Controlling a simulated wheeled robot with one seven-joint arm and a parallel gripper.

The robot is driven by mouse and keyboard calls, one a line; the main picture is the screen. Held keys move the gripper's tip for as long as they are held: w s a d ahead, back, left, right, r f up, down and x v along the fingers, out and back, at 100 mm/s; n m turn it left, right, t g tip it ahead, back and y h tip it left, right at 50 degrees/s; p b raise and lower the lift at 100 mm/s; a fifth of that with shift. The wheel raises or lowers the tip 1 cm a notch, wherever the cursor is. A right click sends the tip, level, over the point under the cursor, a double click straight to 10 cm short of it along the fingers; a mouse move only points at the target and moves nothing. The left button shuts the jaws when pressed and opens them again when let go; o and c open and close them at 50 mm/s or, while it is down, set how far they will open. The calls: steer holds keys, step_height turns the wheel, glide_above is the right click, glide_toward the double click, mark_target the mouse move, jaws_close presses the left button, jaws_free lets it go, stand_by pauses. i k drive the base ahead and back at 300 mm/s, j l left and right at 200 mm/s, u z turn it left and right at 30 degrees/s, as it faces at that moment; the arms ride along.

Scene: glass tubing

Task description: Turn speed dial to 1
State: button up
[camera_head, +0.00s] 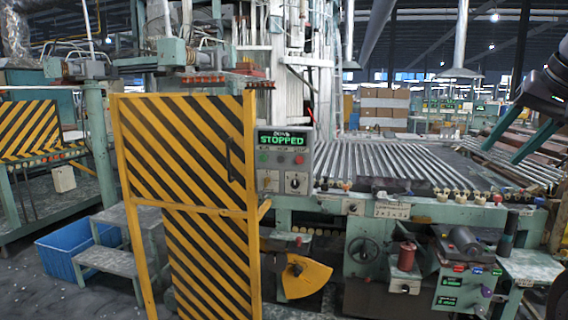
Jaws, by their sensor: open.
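A grey control panel (308,146) stands right of the striped gate, with a lit green display (282,139) reading "STOPPED". A round dial with a dark knob (295,182) sits at its lower right; its markings and setting are too small to read. Another small knob (353,208) sits on the machine's front beside a plate (403,211) with tiny unreadable marks. I cannot tell which of these is the speed dial. My gripper (500,157) is at the right edge, its two teal fingers apart and empty, well away from the panel.
A yellow-and-black striped gate (185,150) stands left of the panel. A roller bed (400,162) runs behind the machine's front. A handwheel (362,250), a yellow guard (305,277) and a control box (460,288) project below. A blue bin (62,258) and steps (112,262) stand left.

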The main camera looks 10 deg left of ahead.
mark_target(296, 183)
steer(key=u, duration=0.85)
